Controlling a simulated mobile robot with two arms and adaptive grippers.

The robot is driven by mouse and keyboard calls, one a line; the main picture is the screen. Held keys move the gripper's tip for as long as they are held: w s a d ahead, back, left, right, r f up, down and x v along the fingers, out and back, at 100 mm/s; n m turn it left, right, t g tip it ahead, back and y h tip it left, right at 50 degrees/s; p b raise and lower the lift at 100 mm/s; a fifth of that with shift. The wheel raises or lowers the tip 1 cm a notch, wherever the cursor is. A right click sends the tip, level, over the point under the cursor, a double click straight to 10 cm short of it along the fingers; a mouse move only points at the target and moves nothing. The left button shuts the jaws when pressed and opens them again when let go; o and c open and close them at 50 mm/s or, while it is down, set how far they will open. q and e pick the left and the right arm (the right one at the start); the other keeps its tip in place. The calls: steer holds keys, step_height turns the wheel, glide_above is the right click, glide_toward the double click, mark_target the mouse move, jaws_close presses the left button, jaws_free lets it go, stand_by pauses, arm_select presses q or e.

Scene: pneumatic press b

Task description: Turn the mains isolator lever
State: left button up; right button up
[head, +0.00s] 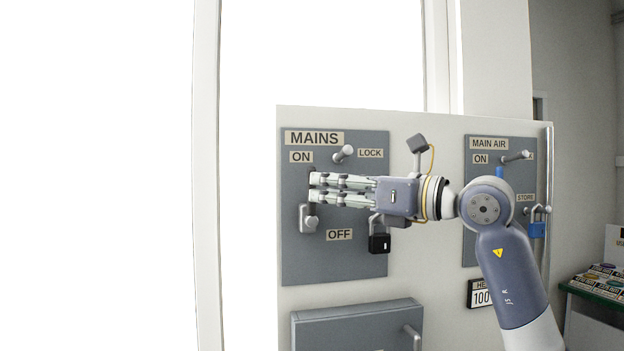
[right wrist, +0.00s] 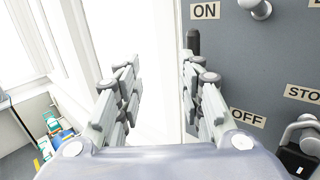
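The grey mains panel (head: 330,255) carries MAINS, ON, LOCK and OFF labels. The isolator lever (head: 308,218) shows as a pale grey base at the panel's left, below ON and left of OFF; the part above it is hidden behind my fingers. In the right wrist view a dark upright handle tip (right wrist: 193,42) shows beside the right-hand finger, below and left of ON. My right gripper (head: 314,189) lies across the front of the panel, pointing left; it also shows in the right wrist view (right wrist: 160,72), fingers apart with nothing between them. Contact with the lever cannot be told.
A LOCK peg (head: 343,154) sticks out above my fingers. A black padlock (head: 379,241) hangs beneath my gripper. The main air panel (head: 473,240) with a blue padlock (head: 538,225) is to the right. A grey box (head: 350,328) juts out below. Left of the board is open.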

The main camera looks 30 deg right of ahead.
steer(key=d+r+m+h, duration=0.1)
steer(key=d+h, duration=0.1)
steer(key=d, duration=0.2)
steer(key=p, duration=0.5)
glide_above(311, 214)
steer(key=shift+w+d+r+h, duration=0.1)
steer(key=shift+w+d+h, duration=0.1)
steer(key=shift+w+h, duration=0.15)
steer(key=shift+c, duration=0.5)
jaws_close()
